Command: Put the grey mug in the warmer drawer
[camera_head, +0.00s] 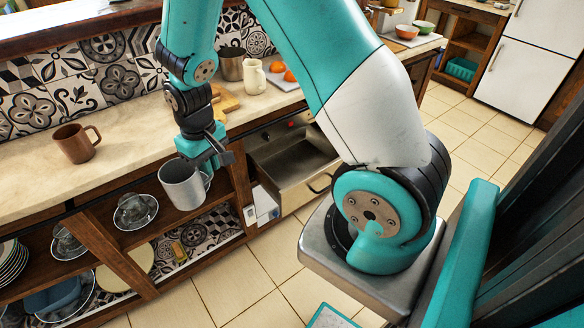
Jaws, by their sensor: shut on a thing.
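The grey mug (181,187) hangs upright in my gripper (207,163), in front of the counter edge and above the open shelves. My gripper is shut on the mug near its rim and handle side; the fingertips are partly hidden. The warmer drawer (292,170) is pulled open to the right of the mug, under the counter. Its metal inside looks empty where I can see it. Part of its right side is hidden behind my arm.
A brown mug (76,143) stands on the counter (120,126) at the left. Glass bowls (135,210) sit on the shelf below. The tiled floor ahead is clear.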

